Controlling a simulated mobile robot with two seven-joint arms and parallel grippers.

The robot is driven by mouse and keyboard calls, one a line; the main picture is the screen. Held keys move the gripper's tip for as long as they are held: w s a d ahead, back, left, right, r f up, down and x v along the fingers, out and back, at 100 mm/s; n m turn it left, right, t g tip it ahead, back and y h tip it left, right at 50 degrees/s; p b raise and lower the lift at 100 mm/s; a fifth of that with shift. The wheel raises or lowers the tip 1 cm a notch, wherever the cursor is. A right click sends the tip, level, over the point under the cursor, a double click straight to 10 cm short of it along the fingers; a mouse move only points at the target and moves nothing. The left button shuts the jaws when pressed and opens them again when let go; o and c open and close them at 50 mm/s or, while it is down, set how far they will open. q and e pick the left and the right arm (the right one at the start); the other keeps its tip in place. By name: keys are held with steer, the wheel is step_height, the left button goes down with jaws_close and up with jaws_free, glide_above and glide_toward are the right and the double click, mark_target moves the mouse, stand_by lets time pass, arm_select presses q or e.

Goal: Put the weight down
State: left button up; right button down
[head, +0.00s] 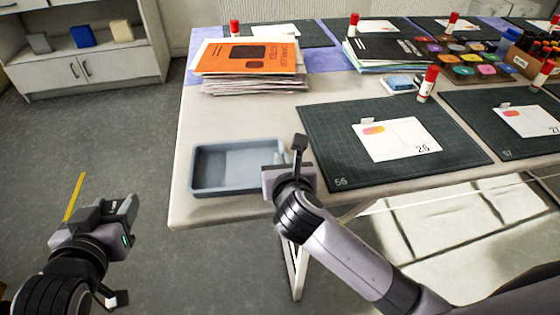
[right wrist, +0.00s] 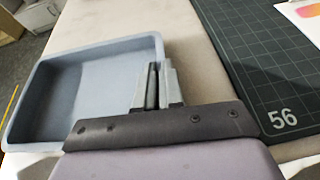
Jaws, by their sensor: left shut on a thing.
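My left gripper (head: 122,212) is at the lower left, over the floor and left of the table. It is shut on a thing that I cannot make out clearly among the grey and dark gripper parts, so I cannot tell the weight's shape. My right gripper (head: 298,150) is at the table's front edge, between a blue-grey tray (head: 197,185) and a dark cutting mat (head: 330,150). In the right wrist view its fingers (right wrist: 159,85) are close together with nothing visible between them, beside the tray's right wall (right wrist: 160,50).
The table (head: 240,115) is bare behind the tray. Stacked papers with an orange cover (head: 250,55) lie further back. A card (head: 400,140) and a red-capped glue stick (head: 428,85) are on or by the mat. A yellow strip (head: 75,197) shows beside my left gripper. The visible tray floor is empty.

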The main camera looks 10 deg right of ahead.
mark_target(239, 172)
arm_select(q)
steer(key=w+d+h, duration=0.1)
steer(key=w+d, duration=0.1)
steer(key=d, duration=0.1)
steer(key=w+d+r+m+h, duration=0.1)
steer(key=w+d, duration=0.1)
steer(key=d, duration=0.1)
steer(key=w+d+r+m, duration=0.1)
steer(key=w+d, duration=0.1)
steer(key=d, duration=0.1)
steer(key=shift+w+d+h, duration=0.3)
steer(key=shift+h, duration=0.1)
steer(key=w+d+r+m+g+h, duration=0.1)
steer(key=w+d+r+m+h, duration=0.1)
steer(key=d, duration=0.4)
steer(key=w+d+r+m+h, duration=0.1)
steer(key=w+d+r, duration=0.15)
steer(key=d, duration=0.35)
step_height(239, 172, down, 10)
steer(key=shift+w+a, duration=0.1)
steer(key=shift+a, duration=0.05)
steer(key=shift+f, duration=0.15)
steer(key=shift+f, duration=0.45)
steer(key=o, duration=1.3)
steer(key=shift+f+g, duration=0.15)
steer(key=shift+g, duration=0.15)
